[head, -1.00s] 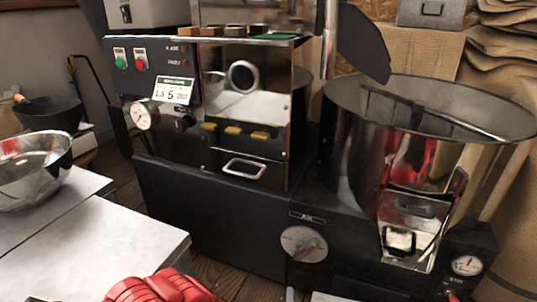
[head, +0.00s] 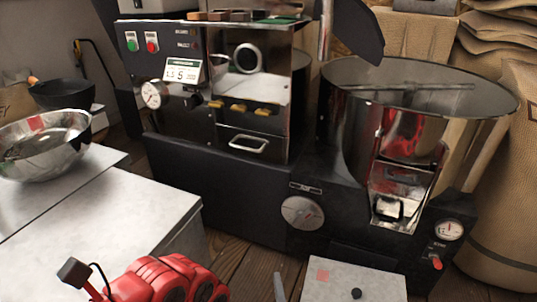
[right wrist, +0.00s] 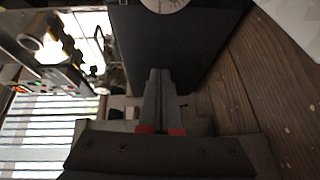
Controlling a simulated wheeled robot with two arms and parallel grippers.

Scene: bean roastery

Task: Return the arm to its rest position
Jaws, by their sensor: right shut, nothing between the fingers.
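My right gripper (head: 278,287) shows only as a thin grey sliver at the bottom edge of the head view, to the right of my red arm. In the right wrist view the two fingers of the right gripper (right wrist: 160,72) lie together, shut and empty, with red patches at their base. They stand clear in front of the roaster's dark base (right wrist: 170,45), touching nothing that I can see. My left gripper is not in view.
The roaster (head: 250,85) with its round steel drum bin (head: 350,130) fills the middle. A steel bowl (head: 40,150) stands on a white table (head: 110,225) at left. A pale box (head: 350,285) is at bottom right. Wooden floor (head: 235,260) lies open between them.

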